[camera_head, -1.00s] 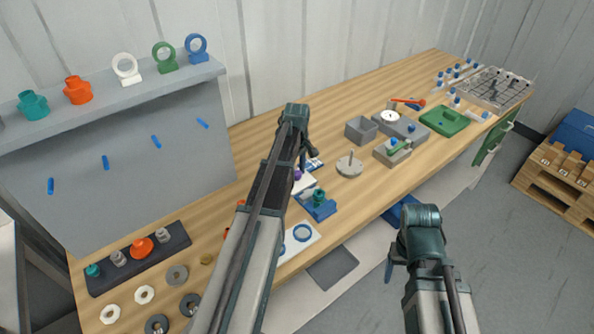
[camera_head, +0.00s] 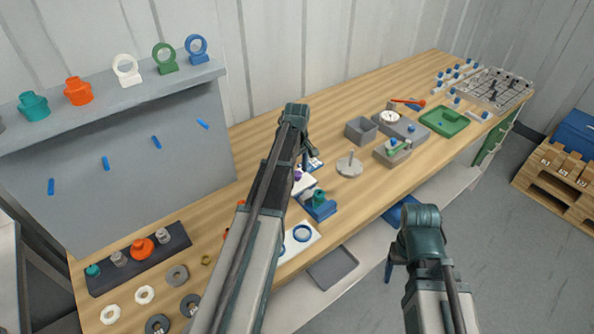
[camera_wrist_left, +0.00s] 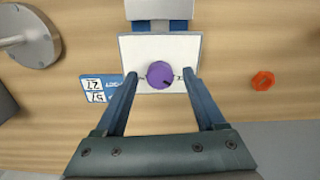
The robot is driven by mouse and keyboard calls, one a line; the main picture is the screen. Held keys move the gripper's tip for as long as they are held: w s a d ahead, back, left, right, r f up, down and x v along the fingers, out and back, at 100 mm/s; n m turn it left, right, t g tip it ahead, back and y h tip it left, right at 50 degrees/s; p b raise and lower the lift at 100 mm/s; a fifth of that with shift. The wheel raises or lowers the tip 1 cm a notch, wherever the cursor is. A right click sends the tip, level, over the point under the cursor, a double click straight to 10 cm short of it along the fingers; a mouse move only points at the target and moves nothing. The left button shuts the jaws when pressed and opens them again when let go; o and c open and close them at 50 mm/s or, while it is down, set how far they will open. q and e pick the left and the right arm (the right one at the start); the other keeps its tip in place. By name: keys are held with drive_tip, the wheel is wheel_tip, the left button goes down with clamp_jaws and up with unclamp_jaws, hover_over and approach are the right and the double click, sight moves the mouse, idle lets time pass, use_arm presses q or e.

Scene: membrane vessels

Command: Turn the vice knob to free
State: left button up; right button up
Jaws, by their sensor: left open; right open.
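The purple knob (camera_wrist_left: 160,74) sits on a white plate (camera_wrist_left: 129,48) in the left wrist view, with a dark mark toward its lower right. Small marks show on the plate on either side of the knob. In the head view the knob (camera_head: 298,176) is partly hidden by my left arm. My left gripper (camera_wrist_left: 159,75) is open, with one finger on each side of the knob; I cannot tell whether they touch it. It also shows in the head view (camera_head: 309,158). My right gripper (camera_head: 389,268) is away from the bench, over the floor at the front, its fingers barely visible.
A blue block with a green part (camera_head: 318,207) stands beside the plate. A blue-and-white number card (camera_wrist_left: 100,88) lies left of the plate, an orange nut (camera_wrist_left: 262,81) right. A round base with a post (camera_head: 350,166) and grey box (camera_head: 361,130) stand farther along the bench.

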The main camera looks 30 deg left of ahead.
sight(298, 174)
use_arm(q)
wheel_tip(298, 174, up, 14)
drive_tip(key=p, duration=1.3)
drive_tip(key=shift+f, duration=0.2)
drive_tip(key=s+d+f+m+b, duration=0.4)
drive_tip(key=s+d+m, duration=0.4)
drive_tip(key=s+d, duration=0.3)
drive_tip(key=s+d+f+m+y+b, duration=0.1)
drive_tip(key=s+d+f+m+b, duration=0.3)
drive_tip(key=s+d+m, duration=0.5)
drive_tip(key=s+d, duration=0.2)
drive_tip(key=d, duration=0.5)
drive_tip(key=shift+s+d, duration=0.15)
drive_tip(key=shift+d, duration=0.2)
